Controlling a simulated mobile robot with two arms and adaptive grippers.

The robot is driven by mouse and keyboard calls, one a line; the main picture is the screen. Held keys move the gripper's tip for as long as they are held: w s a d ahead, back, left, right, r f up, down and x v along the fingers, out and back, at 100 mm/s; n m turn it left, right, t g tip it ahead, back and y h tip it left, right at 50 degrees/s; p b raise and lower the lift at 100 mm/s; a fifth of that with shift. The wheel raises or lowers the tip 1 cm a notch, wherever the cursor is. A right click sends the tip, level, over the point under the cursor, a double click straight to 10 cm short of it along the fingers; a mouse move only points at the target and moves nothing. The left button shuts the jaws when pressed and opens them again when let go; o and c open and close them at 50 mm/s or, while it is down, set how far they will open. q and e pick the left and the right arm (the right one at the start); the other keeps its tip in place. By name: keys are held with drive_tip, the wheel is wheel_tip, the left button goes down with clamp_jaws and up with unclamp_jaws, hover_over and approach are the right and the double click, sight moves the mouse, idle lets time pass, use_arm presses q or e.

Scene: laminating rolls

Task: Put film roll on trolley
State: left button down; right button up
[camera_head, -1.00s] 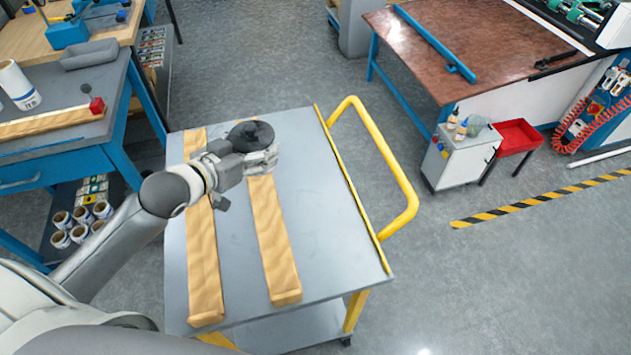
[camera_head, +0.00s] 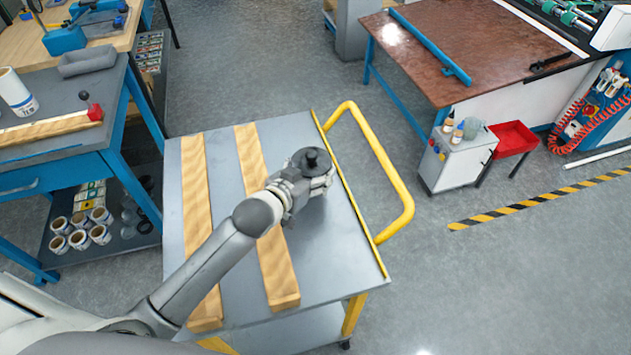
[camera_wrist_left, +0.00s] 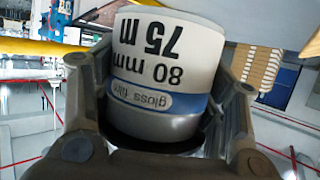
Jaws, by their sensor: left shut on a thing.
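My left gripper (camera_head: 305,180) is above the trolley (camera_head: 330,245), right of the right wooden rail and near the yellow handle side. In the left wrist view it is shut on a film roll (camera_wrist_left: 165,70), white with a blue band and "75 m 80 mm gloss film" print upside down. The fingers clasp the roll from both sides. The head view hides the held roll beneath the wrist, so I cannot tell whether it touches the trolley top. The trolley is grey with two wooden rails (camera_head: 197,220) (camera_head: 270,245). My right gripper is not in view.
A yellow handle (camera_head: 385,160) rises at the trolley's right side. A blue bench (camera_head: 60,115) at left carries another white roll (camera_head: 15,90), with several rolls (camera_head: 80,228) on its lower shelf. A small white cabinet (camera_head: 455,160) stands right of the handle.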

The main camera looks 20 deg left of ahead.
use_arm(q)
drive_tip(key=shift+w+d+f, duration=0.1)
drive_tip(key=shift+d+f, duration=0.35)
drive_tip(key=shift+f, duration=1.55)
drive_tip(key=shift+f, duration=0.2)
drive_tip(key=shift+c, duration=1.3)
unclamp_jaws()
